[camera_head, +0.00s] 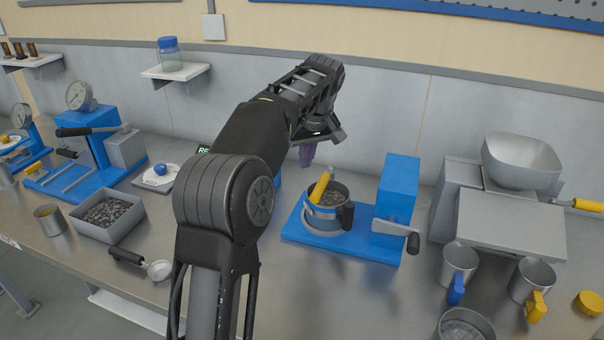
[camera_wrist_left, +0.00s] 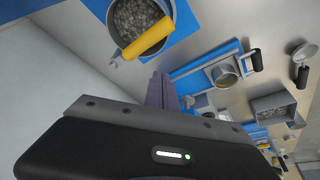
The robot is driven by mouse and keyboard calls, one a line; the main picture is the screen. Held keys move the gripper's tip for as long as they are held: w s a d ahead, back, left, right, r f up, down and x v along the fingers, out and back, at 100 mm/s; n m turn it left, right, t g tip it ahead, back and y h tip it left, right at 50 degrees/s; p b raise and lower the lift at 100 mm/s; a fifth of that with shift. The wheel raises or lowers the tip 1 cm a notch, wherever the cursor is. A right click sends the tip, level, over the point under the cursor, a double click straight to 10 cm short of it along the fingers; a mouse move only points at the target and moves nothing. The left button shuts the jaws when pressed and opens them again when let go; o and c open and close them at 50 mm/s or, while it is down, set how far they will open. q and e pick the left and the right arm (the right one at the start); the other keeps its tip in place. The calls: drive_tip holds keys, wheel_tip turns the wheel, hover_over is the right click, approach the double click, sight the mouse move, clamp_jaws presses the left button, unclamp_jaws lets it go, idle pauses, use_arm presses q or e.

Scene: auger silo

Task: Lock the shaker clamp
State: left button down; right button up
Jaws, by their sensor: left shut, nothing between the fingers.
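The shaker has a blue base (camera_head: 354,242) with a grey cup (camera_head: 341,192) of dark grains on it. In the left wrist view the yellow lever (camera_wrist_left: 147,40) lies across the cup's edge at the top. My left gripper (camera_head: 307,155), with purple fingers, is shut and empty, above and behind the cup, apart from the lever. Its fingers (camera_wrist_left: 161,92) also show in the wrist view. My right gripper is not in view.
The shaker's blue tower (camera_head: 398,185) with a dark-knobbed crank (camera_head: 411,238) stands right of the cup. Farther right are a grey machine with a hopper (camera_head: 520,162) and metal mugs (camera_head: 459,264). A grey bin of grains (camera_head: 108,213) sits left. My left arm hides the middle bench.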

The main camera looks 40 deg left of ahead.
use_arm(q)
drive_tip(key=r, duration=0.3)
drive_tip(key=shift+w+d+r, duration=0.1)
drive_tip(key=shift+d+r, duration=0.05)
drive_tip(key=shift+d, duration=0.15)
idle(0.3)
